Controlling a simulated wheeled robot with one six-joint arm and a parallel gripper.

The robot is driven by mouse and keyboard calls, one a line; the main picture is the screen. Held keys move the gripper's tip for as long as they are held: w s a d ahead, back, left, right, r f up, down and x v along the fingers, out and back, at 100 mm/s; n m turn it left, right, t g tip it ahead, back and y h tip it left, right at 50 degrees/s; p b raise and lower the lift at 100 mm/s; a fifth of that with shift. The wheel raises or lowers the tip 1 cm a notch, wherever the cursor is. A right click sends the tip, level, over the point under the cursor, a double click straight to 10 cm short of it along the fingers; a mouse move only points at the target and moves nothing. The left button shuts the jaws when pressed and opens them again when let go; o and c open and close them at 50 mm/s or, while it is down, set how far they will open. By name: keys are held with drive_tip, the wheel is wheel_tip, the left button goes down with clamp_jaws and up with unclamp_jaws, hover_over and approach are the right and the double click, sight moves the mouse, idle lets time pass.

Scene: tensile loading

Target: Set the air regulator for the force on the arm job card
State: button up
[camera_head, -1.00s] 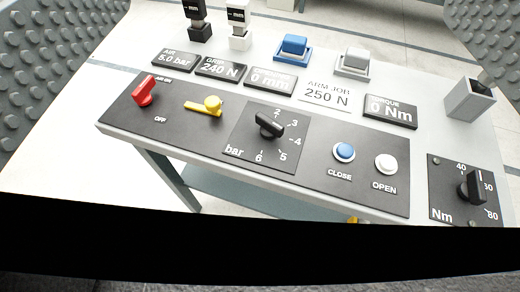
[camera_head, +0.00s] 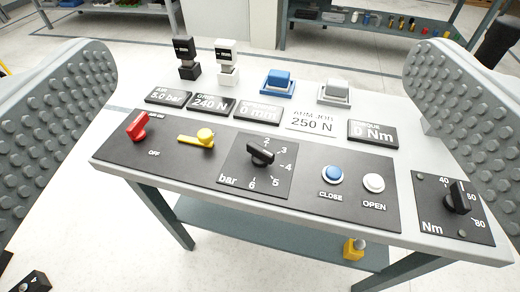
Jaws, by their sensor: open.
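The air regulator is a black knob (camera_head: 260,153) on a square dial plate marked 2 to 6 bar, in the middle of the dark panel. Its bar slants from upper left to lower right; I cannot tell its exact setting. The air display (camera_head: 169,96) reads 5.0 bar and the grip display (camera_head: 210,103) reads 240 N. The white arm job card (camera_head: 312,121) reads 250 N. My gripper (camera_head: 262,75) is open and empty, its studded fingers wide apart at the left and right edges, clear of the knob.
A red lever (camera_head: 138,126) and a yellow lever (camera_head: 196,138) lie left of the knob. Blue CLOSE (camera_head: 332,174) and white OPEN (camera_head: 374,183) buttons sit right of it, then a torque knob (camera_head: 459,197). Two upright specimens and two blocks stand behind the displays.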

drive_tip(key=shift+w, duration=0.1)
drive_tip(key=c, duration=0.3)
drive_tip(key=shift+w, duration=0.35)
drive_tip(key=c, duration=0.4)
drive_tip(key=w+g, duration=0.1)
drive_tip(key=w+f+n+g, duration=0.1)
drive_tip(key=w, duration=0.1)
drive_tip(key=shift+w, duration=0.15)
drive_tip(key=c, duration=0.6)
drive_tip(key=shift+o, duration=0.2)
drive_tip(key=n+g, duration=1)
drive_tip(key=g, duration=0.5)
hover_over(261, 149)
wheel_tip(261, 149, down, 12)
wheel_tip(261, 149, down, 18)
drive_tip(key=shift+a+r, duration=0.1)
